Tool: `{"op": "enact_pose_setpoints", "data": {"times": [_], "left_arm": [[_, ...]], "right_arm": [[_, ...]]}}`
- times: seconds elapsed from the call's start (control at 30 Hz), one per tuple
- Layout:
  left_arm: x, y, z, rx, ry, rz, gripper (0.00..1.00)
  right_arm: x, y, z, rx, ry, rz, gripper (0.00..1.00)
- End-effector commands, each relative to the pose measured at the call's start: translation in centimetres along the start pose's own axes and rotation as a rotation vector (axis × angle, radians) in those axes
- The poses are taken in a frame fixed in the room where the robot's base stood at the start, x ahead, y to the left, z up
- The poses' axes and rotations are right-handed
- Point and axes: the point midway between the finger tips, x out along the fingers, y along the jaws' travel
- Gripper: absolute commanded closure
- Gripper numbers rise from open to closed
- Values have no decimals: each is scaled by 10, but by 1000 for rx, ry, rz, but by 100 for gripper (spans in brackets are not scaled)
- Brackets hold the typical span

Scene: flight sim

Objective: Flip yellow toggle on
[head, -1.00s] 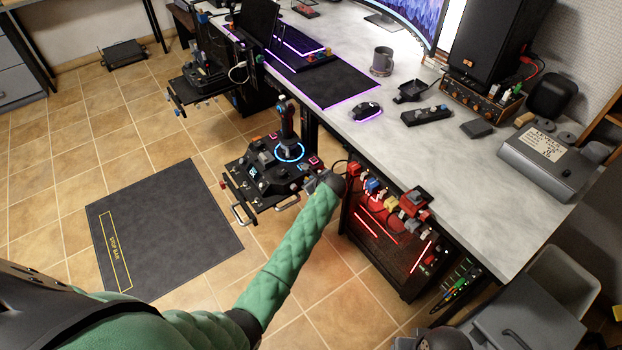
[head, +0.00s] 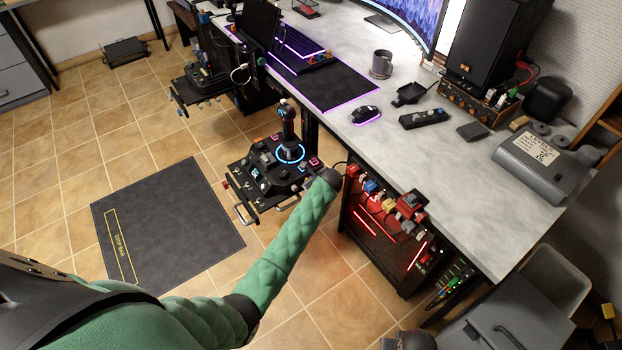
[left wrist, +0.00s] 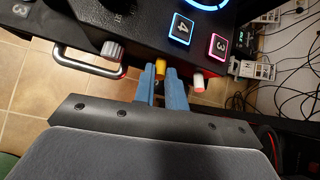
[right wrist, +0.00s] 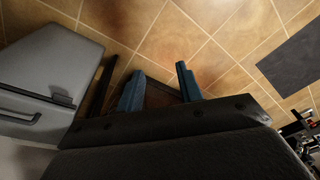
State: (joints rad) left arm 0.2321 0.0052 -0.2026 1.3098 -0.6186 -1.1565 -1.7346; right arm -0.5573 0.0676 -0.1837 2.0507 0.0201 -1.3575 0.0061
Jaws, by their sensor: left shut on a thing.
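The yellow toggle (left wrist: 160,68) sticks out from the front edge of a black joystick panel (left wrist: 142,32) in the left wrist view. My left gripper (left wrist: 162,84) has its two blue fingers close together with the yellow toggle between their tips, shut on it. The panel also shows in the head view (head: 240,176), where my left forearm and wrist hide the toggle. My right gripper (right wrist: 159,80) has its fingers apart, with nothing between them but the view of the floor.
A white and pink toggle (left wrist: 198,80) is just right of my left fingers. A metal handle (left wrist: 88,62) is to their left. A red-lit computer case (head: 385,235) stands right of the panel under the desk (head: 450,180). A grey cabinet (right wrist: 45,75) is near my right gripper.

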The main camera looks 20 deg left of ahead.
Motion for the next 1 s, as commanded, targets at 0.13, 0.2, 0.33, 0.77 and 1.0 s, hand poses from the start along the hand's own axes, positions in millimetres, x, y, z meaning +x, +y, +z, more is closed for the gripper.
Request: {"op": "enact_pose_setpoints", "data": {"times": [0.13,0.2,0.33,0.77,1.0], "left_arm": [[0,1,4,-1,12,5,100],[0,1,4,-2,17,6,100],[0,1,4,-3,23,7,100],[1,1,3,-3,27,7,100],[1,0,3,-3,28,7,65]], "right_arm": [[24,3,6,0,-5,4,64],[32,4,9,0,-5,5,64],[43,5,12,0,-6,6,64],[49,6,14,0,-5,7,64],[50,6,15,0,-6,6,64]]}}
